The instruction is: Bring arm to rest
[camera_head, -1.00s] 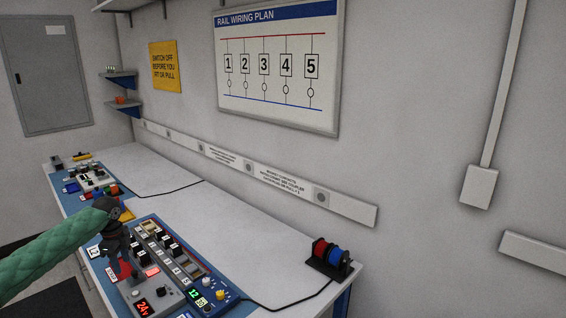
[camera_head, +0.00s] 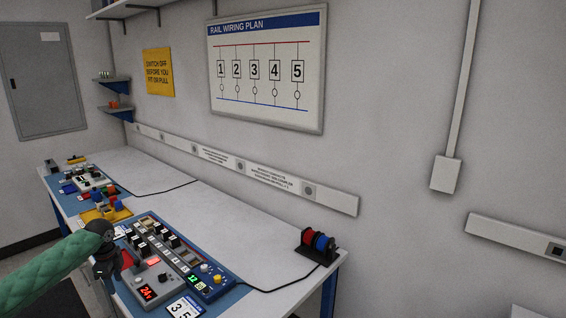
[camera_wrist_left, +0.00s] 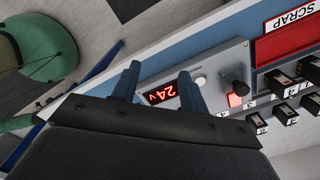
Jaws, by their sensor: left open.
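My left gripper (camera_head: 107,274) hangs at the front edge of the bench, beside the grey control panel (camera_head: 166,286) with its lit 24V display. In the left wrist view the gripper (camera_wrist_left: 160,88) has its two blue fingers apart, with nothing between them. The panel (camera_wrist_left: 218,70) shows beyond the fingers with its red display, a pale round button and a dark knob. My green-sleeved left arm (camera_head: 45,272) comes in from the left. My right gripper does not show.
The white bench (camera_head: 225,215) carries a rail of numbered dark modules (camera_head: 165,238), a blue meter (camera_head: 215,289) and a red and blue spool stand (camera_head: 317,245). A red SCRAP tray (camera_wrist_left: 300,45) shows in the wrist view. The bench's rear middle is mostly clear.

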